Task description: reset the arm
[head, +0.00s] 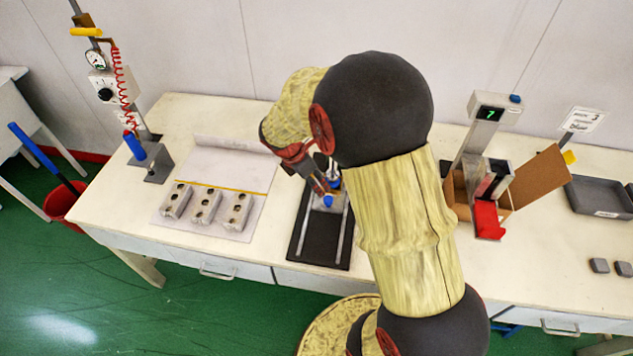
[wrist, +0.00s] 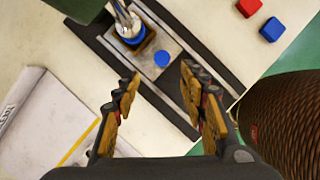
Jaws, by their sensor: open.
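My arm reaches over the table in the head view, and its gripper (head: 322,186) points down near a black base (head: 318,248) with two light rails. In the wrist view my gripper (wrist: 165,92) has its two fingers spread wide, with nothing between them. Beyond the fingertips is a grey plate (wrist: 172,79) on the rails. It carries a round blue button-like piece (wrist: 162,59) and a square holder with a blue-ringed part (wrist: 134,40). In the head view my arm and gripper partly hide this fixture.
A pale mat (head: 238,172) with several grey mould blocks (head: 206,203) lies to the left. A stand with a green display (head: 490,113), an open cardboard box (head: 540,178) and a grey tray (head: 598,196) stand to the right. Red and blue blocks (wrist: 271,29) show in the wrist view.

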